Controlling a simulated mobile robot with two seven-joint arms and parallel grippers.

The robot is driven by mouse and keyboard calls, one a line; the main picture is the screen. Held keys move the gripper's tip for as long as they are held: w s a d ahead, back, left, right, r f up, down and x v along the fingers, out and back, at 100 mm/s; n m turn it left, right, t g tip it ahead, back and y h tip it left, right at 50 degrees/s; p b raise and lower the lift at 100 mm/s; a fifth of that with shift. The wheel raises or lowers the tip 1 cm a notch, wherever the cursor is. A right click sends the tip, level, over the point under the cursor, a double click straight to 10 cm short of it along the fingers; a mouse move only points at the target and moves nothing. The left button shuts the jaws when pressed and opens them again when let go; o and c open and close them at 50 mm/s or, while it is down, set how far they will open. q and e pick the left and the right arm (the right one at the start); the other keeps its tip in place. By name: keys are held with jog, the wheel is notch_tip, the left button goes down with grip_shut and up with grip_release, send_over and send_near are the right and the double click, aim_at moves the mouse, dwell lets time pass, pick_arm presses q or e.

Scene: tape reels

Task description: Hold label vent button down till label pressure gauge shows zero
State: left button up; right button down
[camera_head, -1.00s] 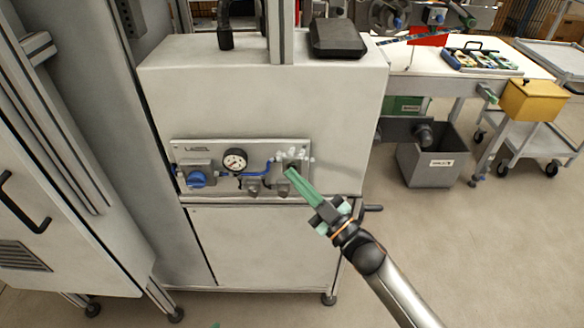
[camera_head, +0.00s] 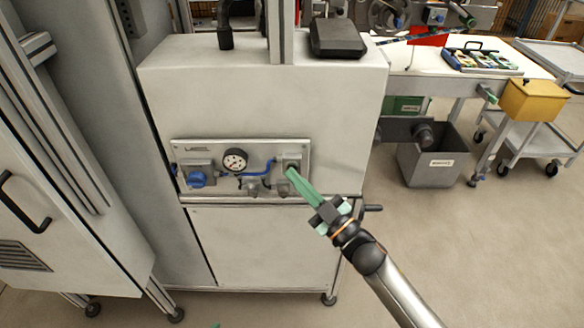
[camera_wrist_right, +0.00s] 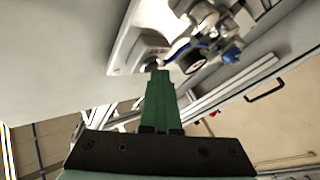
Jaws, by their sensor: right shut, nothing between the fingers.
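The label panel (camera_head: 218,150) is on the front of a pale cabinet. The round label pressure gauge (camera_head: 235,160) has a white face; its needle is too small to read surely. It shows at a steep angle in the wrist view (camera_wrist_right: 192,62). The vent block (camera_head: 296,157) is at the panel's right end. My right gripper (camera_head: 289,172) is shut and empty, its green fingertips at the vent block. In the wrist view the fingertips (camera_wrist_right: 160,74) meet the button area and hide the button; I cannot tell how far it is pressed. A green speck at the bottom edge may be my left gripper (camera_head: 216,325).
A blue knob (camera_head: 197,179) and blue hose (camera_head: 260,173) are on the panel left of my right gripper. The floor in front is clear.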

jog(key=shift+s+p, duration=0.45)
jog(key=shift+s, duration=0.35)
jog(key=shift+s, duration=0.1)
jog(key=s+p, duration=0.2)
jog(key=s, duration=0.2)
jog(key=shift+s, duration=0.4)
